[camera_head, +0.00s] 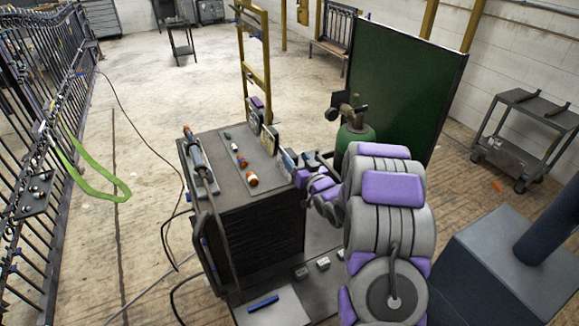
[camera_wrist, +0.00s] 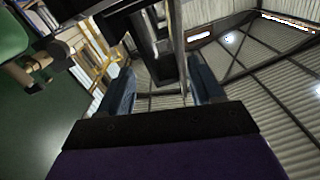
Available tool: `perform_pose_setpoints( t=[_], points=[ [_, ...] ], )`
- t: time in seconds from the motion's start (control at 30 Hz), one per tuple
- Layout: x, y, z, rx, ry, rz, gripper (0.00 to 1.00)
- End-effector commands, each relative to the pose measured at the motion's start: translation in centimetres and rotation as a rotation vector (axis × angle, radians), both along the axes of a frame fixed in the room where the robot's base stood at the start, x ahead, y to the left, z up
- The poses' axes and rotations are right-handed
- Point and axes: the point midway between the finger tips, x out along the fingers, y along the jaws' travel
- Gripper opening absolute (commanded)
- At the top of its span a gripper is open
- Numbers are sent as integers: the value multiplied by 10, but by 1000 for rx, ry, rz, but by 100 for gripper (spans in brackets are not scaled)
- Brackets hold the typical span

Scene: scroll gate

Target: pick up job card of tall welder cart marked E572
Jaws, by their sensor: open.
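A tall dark welder cart (camera_head: 262,215) stands in front of me in the head view. I can read no E572 marking on it. A small upright framed panel (camera_head: 270,138) stands at the back of its top; I cannot tell whether it is the job card. My gripper (camera_head: 298,160) is at the right rear edge of the cart top, close to that panel. The wrist view shows my gripper (camera_wrist: 164,88) with its fingers apart. A dark frame-like part (camera_wrist: 160,42) shows beyond and between them. I cannot tell whether anything touches the fingers.
A torch-like tool (camera_head: 198,160) and small orange-and-white pieces (camera_head: 242,161) lie on the cart top. A green gas cylinder (camera_head: 356,137) and green screen (camera_head: 402,90) stand behind my arm. A metal gate (camera_head: 45,130) lines the left. Hoses cross the otherwise open floor.

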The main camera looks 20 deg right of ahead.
Motion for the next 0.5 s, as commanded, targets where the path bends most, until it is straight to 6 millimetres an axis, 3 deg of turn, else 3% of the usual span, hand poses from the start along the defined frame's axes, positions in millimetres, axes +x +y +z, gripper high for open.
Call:
perform_pose_setpoints(
  t=[0.13, 0.4, 0.5],
  points=[
    [19, 5, 0, -5, -3, 3, 65],
    [22, 7, 2, -6, -2, 2, 65],
    [22, 4, 1, -3, -1, 1, 56]
  ],
)
